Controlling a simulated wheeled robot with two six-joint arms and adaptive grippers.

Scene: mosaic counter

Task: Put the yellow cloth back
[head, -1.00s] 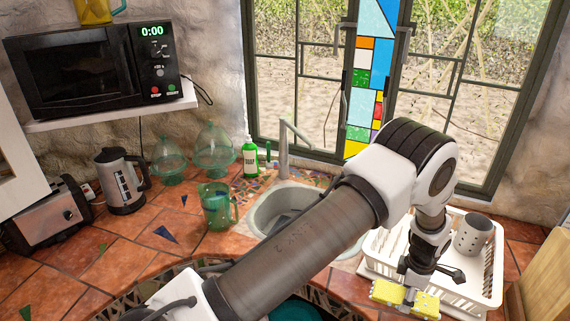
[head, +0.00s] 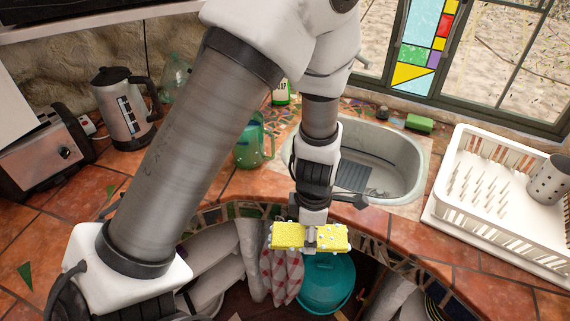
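The yellow cloth (head: 288,236), with pale dots on its right part, is a flat, block-like piece. My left gripper (head: 311,238) is shut on its middle, pointing down. The cloth appears in front of the sink (head: 402,150), over the counter's front edge and the open shelf space below. The gripper hides the middle of the cloth. Its height above the counter is hard to tell. My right gripper is not in view.
A white dish rack (head: 470,215) holding a grey utensil cup (head: 548,180) stands right of the sink. A green jug (head: 250,145), a kettle (head: 122,110) and a toaster (head: 40,150) stand left. A green sponge (head: 420,123) lies behind the sink. A teal pot (head: 328,285) is below.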

